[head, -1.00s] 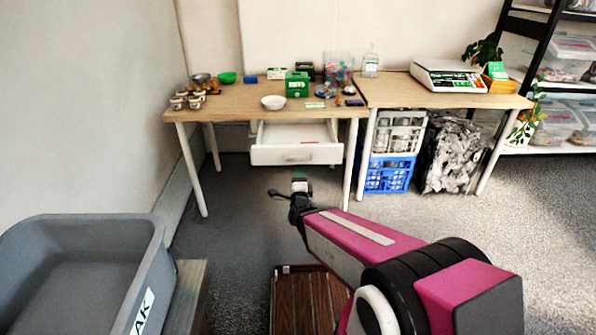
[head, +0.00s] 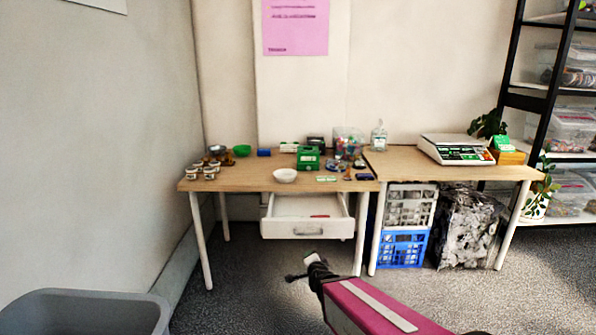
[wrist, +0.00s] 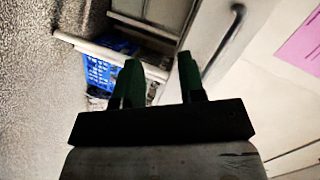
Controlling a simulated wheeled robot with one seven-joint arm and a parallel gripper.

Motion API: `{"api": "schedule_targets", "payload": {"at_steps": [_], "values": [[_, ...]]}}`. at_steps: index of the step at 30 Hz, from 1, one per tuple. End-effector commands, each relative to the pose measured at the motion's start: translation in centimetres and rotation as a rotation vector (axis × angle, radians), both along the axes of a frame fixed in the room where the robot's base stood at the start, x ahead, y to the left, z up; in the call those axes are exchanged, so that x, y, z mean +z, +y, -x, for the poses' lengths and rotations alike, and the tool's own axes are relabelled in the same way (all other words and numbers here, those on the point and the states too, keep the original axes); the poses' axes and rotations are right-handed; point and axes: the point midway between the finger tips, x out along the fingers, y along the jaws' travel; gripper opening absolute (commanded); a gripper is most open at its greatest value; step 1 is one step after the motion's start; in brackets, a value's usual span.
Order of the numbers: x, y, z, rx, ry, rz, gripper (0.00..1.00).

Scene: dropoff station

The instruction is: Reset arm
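My gripper (wrist: 160,78) shows in the wrist view with its two dark green fingers apart and nothing between them. In the head view my arm rises from the bottom right, and its dark end (head: 316,268) is in front of the table, lower in the picture than the open drawer. The white drawer (head: 306,229) is pulled out under the left table and has a small red item inside. In the wrist view a white panel with a dark handle (wrist: 222,45) is beyond the fingers; it appears to be the drawer front.
The left table (head: 235,179) holds a white bowl (head: 285,175), a green box (head: 308,158) and several small items. A scale (head: 455,150) stands on the right table. A blue crate (head: 403,249) is underneath. A grey tub (head: 85,312) is at bottom left. Floor before the table is clear.

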Motion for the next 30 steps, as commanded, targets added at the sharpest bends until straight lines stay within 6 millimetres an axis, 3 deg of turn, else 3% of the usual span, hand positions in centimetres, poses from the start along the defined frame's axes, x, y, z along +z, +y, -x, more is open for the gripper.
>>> {"api": "schedule_targets", "payload": {"at_steps": [5, 13, 22, 30], "values": [[-1.9, -2.1, 0.6, 0.136, 0.235, 0.247, 0.37], [-3.6, -6.6, 4.1, 0.405, 0.597, 0.57, 0.37], [-2.8, -12.0, 9.7, 0.73, 0.952, 0.773, 0.37], [-2.0, -13.6, 11.7, 0.845, 1.059, 0.807, 0.37]]}}
